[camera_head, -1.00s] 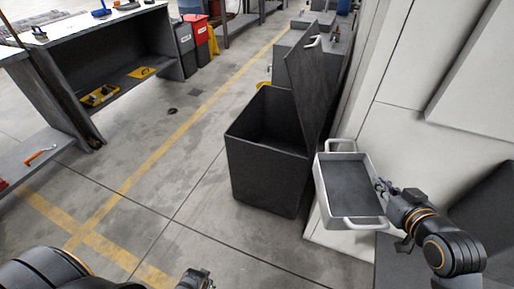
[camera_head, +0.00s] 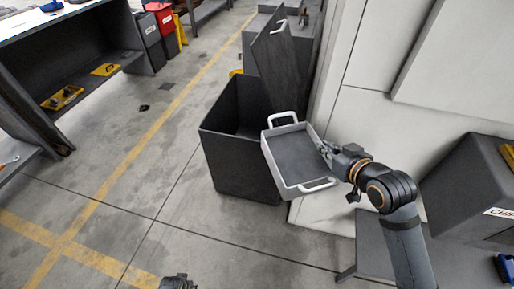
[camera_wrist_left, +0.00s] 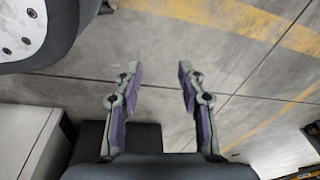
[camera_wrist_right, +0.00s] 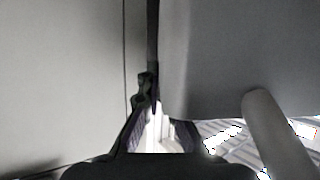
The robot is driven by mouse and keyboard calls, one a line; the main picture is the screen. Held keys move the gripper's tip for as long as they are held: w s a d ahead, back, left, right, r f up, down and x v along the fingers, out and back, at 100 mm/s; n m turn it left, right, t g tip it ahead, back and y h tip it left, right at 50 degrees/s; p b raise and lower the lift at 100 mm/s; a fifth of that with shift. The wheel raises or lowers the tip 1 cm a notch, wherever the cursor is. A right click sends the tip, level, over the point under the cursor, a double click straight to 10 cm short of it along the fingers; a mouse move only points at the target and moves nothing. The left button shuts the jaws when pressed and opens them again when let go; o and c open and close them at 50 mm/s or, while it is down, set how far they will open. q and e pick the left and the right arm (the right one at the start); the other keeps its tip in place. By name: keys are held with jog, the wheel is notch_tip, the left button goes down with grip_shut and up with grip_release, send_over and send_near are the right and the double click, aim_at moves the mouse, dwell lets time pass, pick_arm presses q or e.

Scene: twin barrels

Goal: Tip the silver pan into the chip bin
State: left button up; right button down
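The silver pan (camera_head: 295,155), a shallow tray with two bar handles, is in the head view, slightly tilted. Its inside is plain dark grey. My right gripper (camera_head: 326,151) is shut on the pan's right side wall; the pan's grey side also fills the upper right of the right wrist view (camera_wrist_right: 235,50). A dark open bin (camera_head: 240,165) stands on the floor left of the pan, its lid (camera_head: 283,65) raised. The pan overlaps the bin's right edge in the picture; its height above it is unclear. My left gripper (camera_wrist_left: 158,75) is open and empty above the floor.
A dark box (camera_head: 470,190) with a label beginning "CHI" stands at the right above a grey bench (camera_head: 375,255). A pale cabinet wall (camera_head: 390,110) rises behind the pan. A workbench (camera_head: 75,65) stands at far left.

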jog(key=shift+r, duration=0.1)
notch_tip(320, 180, up, 9)
jog(key=p, duration=0.8)
jog(key=shift+w+p, duration=0.1)
jog(key=shift+p, duration=0.3)
pick_arm(q)
jog(key=s+a+r+p, duration=0.1)
jog(key=s+r+p, duration=1)
jog(key=s+p, duration=0.1)
jog(key=shift+s+r, duration=0.4)
jog(key=shift+s, duration=0.15)
pick_arm(e)
notch_tip(320, 180, up, 12)
